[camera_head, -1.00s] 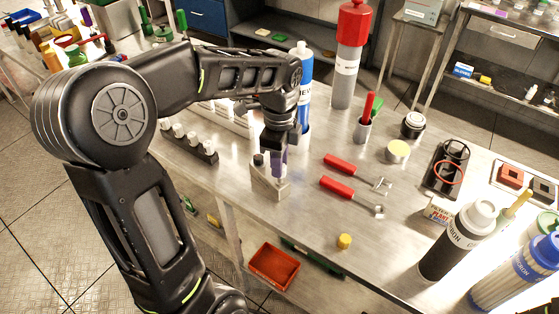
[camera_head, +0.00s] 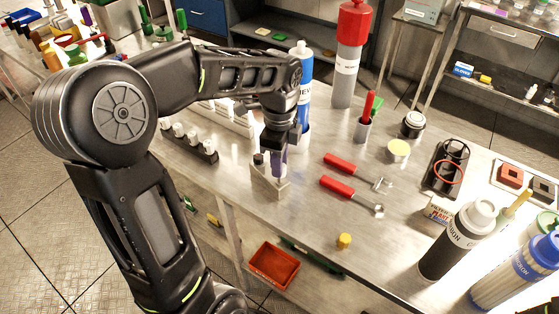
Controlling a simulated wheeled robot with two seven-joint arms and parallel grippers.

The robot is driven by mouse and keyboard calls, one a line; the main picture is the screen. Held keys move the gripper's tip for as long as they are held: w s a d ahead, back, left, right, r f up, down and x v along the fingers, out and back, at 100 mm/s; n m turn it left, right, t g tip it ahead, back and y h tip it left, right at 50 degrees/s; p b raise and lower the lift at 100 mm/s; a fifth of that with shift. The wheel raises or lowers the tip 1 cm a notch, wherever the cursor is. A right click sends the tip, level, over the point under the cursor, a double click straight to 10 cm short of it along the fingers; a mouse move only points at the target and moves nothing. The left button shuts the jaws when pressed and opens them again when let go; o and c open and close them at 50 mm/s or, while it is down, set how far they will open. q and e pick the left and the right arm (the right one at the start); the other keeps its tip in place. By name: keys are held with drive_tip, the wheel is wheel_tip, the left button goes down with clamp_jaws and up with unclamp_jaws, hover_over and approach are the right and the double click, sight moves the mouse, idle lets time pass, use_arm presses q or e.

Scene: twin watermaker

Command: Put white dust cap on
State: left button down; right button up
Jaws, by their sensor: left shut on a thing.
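My left gripper (camera_head: 279,152) reaches down over the near edge of the steel table, above a small grey metal block (camera_head: 270,188). It is shut on a slim purple piece (camera_head: 282,164), which stands at the block; whether it sits in the block is hard to tell. A dark knob shows on the block's left side. Several small white-topped pieces (camera_head: 191,138) stand in a dark rack left of the gripper. I cannot tell whether any of them is the white dust cap. My right gripper is out of view.
Two red-handled tools (camera_head: 337,187) lie right of the block. A blue bottle (camera_head: 305,90) and a grey cylinder with a red top (camera_head: 346,60) stand behind. A yellow cap (camera_head: 344,240) lies near the front edge. A red tray (camera_head: 274,265) sits below. Large bottles stand at right.

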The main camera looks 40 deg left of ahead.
use_arm(q)
drive_tip(key=shift+f+b, duration=0.85)
drive_tip(key=shift+f, duration=0.45)
drive_tip(key=c, duration=1.1)
unclamp_jaws()
drive_tip(key=shift+r, duration=0.25)
wheel_tip(320, 180, up, 7)
drive_tip(key=shift+r, duration=0.2)
